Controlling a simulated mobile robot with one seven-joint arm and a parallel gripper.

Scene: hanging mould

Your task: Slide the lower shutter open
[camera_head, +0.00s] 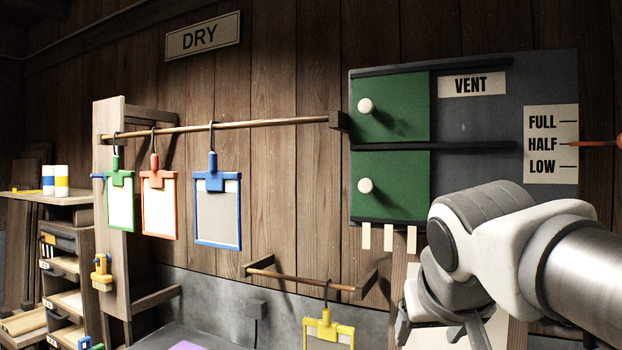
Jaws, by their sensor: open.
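The lower shutter (397,188) is a green panel with a round white knob (365,185) near its left edge. It sits at the left of the dark grey vent board (480,140), between two black rails. The upper shutter (402,105) is a like green panel straight above it with its own white knob (365,105). My gripper (440,338) is below and to the right of the lower shutter, pointing down, apart from it. Its fingers are spread and hold nothing that I can see; their tips are partly cut off by the lower picture edge.
A label with FULL, HALF and LOW (542,144) is at the board's right, with an orange pointer (592,142) by HALF. Mould frames hang from a wooden rod (230,126) left of the board. A lower rod (300,279) holds a yellow frame (328,333).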

